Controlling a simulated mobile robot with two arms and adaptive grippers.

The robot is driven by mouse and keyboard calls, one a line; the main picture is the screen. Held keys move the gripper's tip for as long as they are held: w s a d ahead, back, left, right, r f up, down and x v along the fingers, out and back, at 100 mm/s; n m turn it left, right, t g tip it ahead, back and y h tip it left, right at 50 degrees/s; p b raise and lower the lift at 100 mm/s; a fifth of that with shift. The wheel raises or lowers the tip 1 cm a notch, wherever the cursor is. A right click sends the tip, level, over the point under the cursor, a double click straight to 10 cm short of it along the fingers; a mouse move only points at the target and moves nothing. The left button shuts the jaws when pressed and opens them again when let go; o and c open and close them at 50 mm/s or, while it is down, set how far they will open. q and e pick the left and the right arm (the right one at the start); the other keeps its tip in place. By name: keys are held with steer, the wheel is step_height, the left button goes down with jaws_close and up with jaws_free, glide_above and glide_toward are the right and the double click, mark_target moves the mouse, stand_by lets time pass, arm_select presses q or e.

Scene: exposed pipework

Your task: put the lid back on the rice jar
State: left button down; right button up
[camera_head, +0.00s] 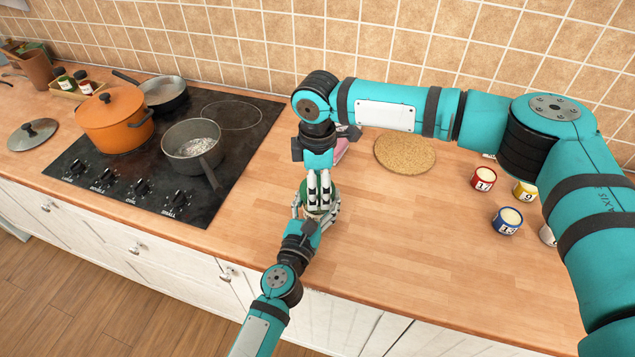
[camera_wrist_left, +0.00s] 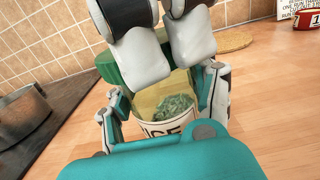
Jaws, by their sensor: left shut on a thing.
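The rice jar (camera_wrist_left: 158,130) stands on the wooden counter. It has a pale wall and a label of which "ICE" shows, and greenish grains show inside it. My left gripper (camera_head: 316,211) is shut on the jar, with one finger on each side of it in the left wrist view. A green lid (camera_wrist_left: 118,70) is tilted at the jar's far upper left side, partly hidden behind my right gripper. My right gripper (camera_head: 319,178) reaches down from above, its fingers close together over the jar at the lid. I cannot tell whether it grips the lid.
A black hob with an orange pot (camera_head: 113,121), a grey saucepan (camera_head: 193,141) and a frying pan (camera_head: 163,92) is at left. A round cork mat (camera_head: 404,153) lies behind. Small tins (camera_head: 507,220) stand at right.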

steer(key=c, duration=0.6)
steer(key=o, duration=1.4)
step_height(320, 180, up, 12)
arm_select(q)
steer(key=shift+c, duration=1.4)
jaws_free()
